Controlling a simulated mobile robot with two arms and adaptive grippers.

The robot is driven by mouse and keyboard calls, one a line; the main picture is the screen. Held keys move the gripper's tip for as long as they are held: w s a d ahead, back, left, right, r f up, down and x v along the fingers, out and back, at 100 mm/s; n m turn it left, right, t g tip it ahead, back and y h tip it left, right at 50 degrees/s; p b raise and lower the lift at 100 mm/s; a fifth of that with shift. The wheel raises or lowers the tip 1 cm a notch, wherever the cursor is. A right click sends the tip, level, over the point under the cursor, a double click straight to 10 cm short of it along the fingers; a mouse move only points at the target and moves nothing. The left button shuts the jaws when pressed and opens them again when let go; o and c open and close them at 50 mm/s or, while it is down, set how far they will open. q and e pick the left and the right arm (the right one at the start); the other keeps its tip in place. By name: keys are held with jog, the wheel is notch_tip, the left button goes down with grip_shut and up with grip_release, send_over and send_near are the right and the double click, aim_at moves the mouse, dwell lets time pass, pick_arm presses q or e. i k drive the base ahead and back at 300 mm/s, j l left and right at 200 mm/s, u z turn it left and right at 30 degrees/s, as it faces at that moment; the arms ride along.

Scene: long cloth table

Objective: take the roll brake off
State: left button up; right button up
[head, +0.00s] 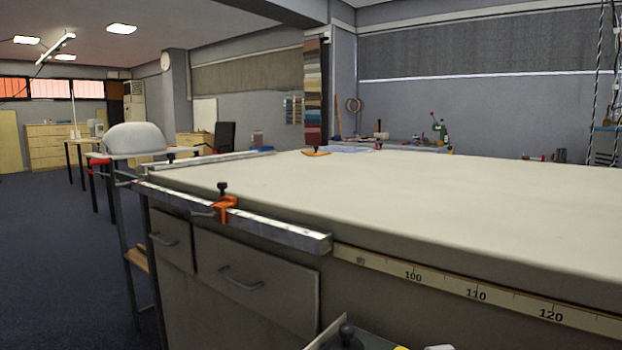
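A pale grey, rounded roll (138,138) sits on a stand at the far left end of the long table. Small red parts (97,166) show on the stand beside the roll. An orange clamp (224,208) with a black knob sits on the metal rail (280,229) along the table's near edge. I cannot tell for sure which of these parts is the roll brake. Neither of my grippers is in view.
The table's cloth top (430,195) is wide and mostly bare. Drawers (256,285) and a measuring strip (475,294) face me. The blue floor (50,260) at left is clear.

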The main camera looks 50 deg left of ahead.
aim_at(88, 171)
jog(key=j+u, duration=0.1)
jog(key=u, duration=1.9)
jog(key=i+j+u, duration=0.15)
jog(key=j, duration=0.3)
jog(key=i+j+u, duration=0.1)
jog(key=j, duration=0.3)
jog(key=i+j+u, duration=0.15)
jog(key=j, duration=0.25)
jog(key=i+j+u, duration=0.15)
jog(key=i+j, duration=0.1)
jog(key=j, duration=0.1)
